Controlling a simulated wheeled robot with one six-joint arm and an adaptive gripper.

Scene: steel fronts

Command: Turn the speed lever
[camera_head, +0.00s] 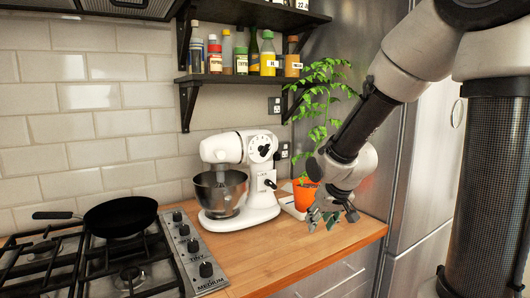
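A white stand mixer (240,213) with a steel bowl (218,192) stands upright on the wooden counter. A small black lever (270,184) sticks out from the right side of its column; I take it to be the speed lever. A round dial with black marks (263,149) is on the mixer head above it. My gripper (332,216) hangs low over the counter to the right of the mixer, apart from the lever. Its fingers look spread, with nothing seen between them. The fingers are small in this view.
An orange pot with a leafy plant (304,194) stands close behind my gripper. A gas stove with a black pan (120,216) is at left. A shelf with bottles (240,78) hangs above. The front counter (290,258) is clear.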

